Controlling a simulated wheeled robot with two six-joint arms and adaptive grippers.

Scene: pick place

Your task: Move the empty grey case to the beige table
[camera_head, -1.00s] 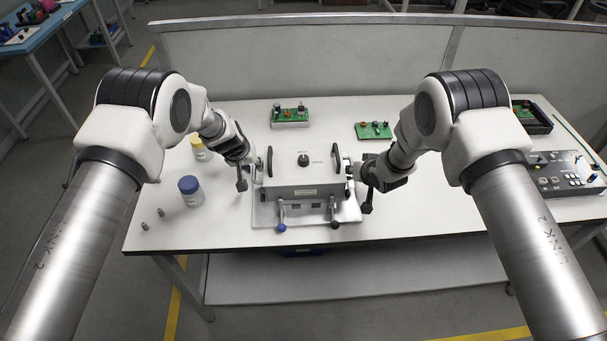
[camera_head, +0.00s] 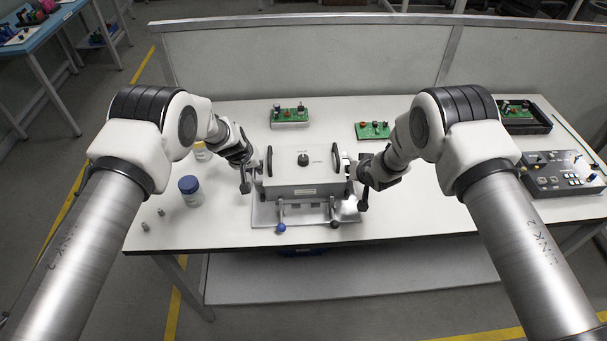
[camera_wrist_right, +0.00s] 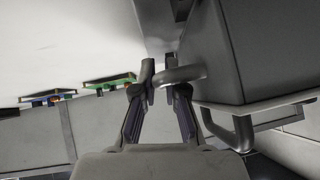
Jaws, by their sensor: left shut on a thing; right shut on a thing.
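The grey case (camera_head: 303,180), a closed box with a knob and two dark handles on top, is at the middle of the table's front, over a metal plate with levers (camera_head: 305,212). I cannot tell whether it touches the plate. My left gripper (camera_head: 254,170) is shut on the case's left side handle. My right gripper (camera_head: 354,170) is shut on its right side handle. In the right wrist view the right fingertips (camera_wrist_right: 160,82) close on the bent handle bar, with the case (camera_wrist_right: 268,45) at right. Its inside is hidden. The pale table (camera_head: 430,215) is beneath.
A blue-lidded jar (camera_head: 190,191), a yellow-marked jar (camera_head: 201,150) and small metal pegs (camera_head: 152,220) are left of the case. Green boards (camera_head: 289,115) (camera_head: 373,130) lie behind it. A control box (camera_head: 560,178) and a black tray (camera_head: 525,122) are at right. A low partition (camera_head: 300,60) backs the table.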

